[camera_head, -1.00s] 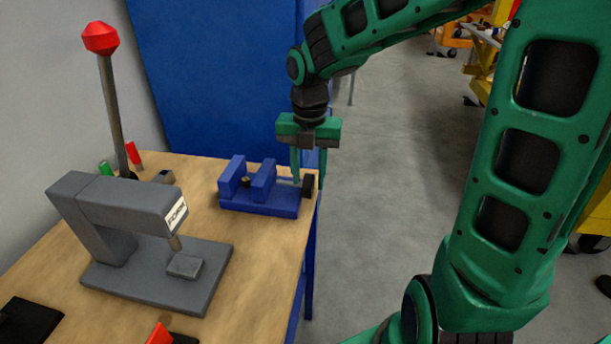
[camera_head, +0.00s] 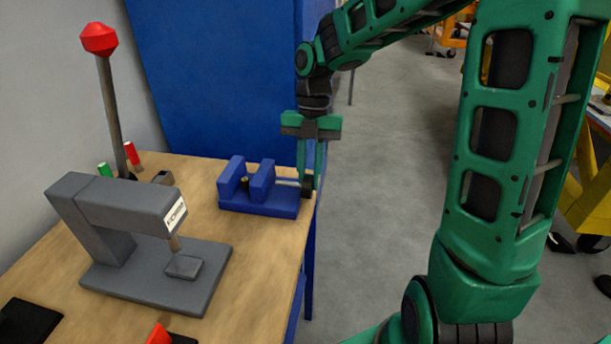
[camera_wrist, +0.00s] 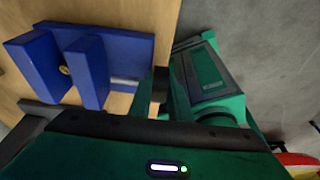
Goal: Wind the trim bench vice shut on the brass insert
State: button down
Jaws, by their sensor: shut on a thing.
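The blue trim bench vice (camera_head: 270,207) sits at the bench's far right corner; it also shows in the wrist view (camera_wrist: 125,45). The small brass insert (camera_head: 244,184) stands upright between the two blue jaws, and its top shows in the wrist view (camera_wrist: 64,70). A gap between the jaws is visible. The vice's dark round handle (camera_wrist: 160,84) is at the right end of its screw. My gripper (camera_head: 308,187) points down over the bench edge and is shut on this handle. The fingers partly hide the handle.
A grey press (camera_head: 120,212) with a red-knobbed lever (camera_head: 100,38) stands left of the vice on the wooden bench (camera_head: 250,270). A blue cabinet (camera_head: 215,80) is behind. Open floor (camera_head: 390,180) lies to the right.

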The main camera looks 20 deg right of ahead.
aim_at(309, 181)
jog(key=g, duration=0.1)
jog(key=g+y, duration=0.1)
jog(key=w+y, duration=0.1)
jog(key=shift+d+f+g, duration=0.1)
jog(key=shift+f+g, duration=0.15)
jog(key=shift+g, duration=0.15)
jog(key=shift+w+d+f+g+y, duration=0.1)
jog(key=shift+f+g+y, duration=0.05)
jog(key=shift+g+y, duration=0.55)
jog(key=shift+w+f+g+y, duration=0.15)
jog(key=shift+g+y, duration=0.35)
jog(key=shift+g, duration=0.4)
jog(key=shift+d+f+g+y, duration=0.1)
jog(key=shift+f+g+y, duration=0.1)
jog(key=shift+g+y, duration=0.55)
jog(key=shift+f+g+y, duration=0.2)
jog(key=shift+g+y, duration=0.15)
jog(key=shift+g, duration=0.7)
jog(key=shift+s+f+g+y, duration=0.1)
jog(key=shift+f+g+y, duration=0.1)
jog(key=shift+g+y, duration=0.4)
jog(key=shift+f+g+y, duration=0.15)
jog(key=shift+g+y, duration=0.15)
jog(key=shift+g, duration=0.5)
jog(key=shift+f+g+y, duration=0.1)
jog(key=shift+g+y, duration=0.2)
jog(key=c, duration=1.6)
grip_release()
jog(key=shift+c, duration=0.2)
jog(key=shift+v, duration=3.75)
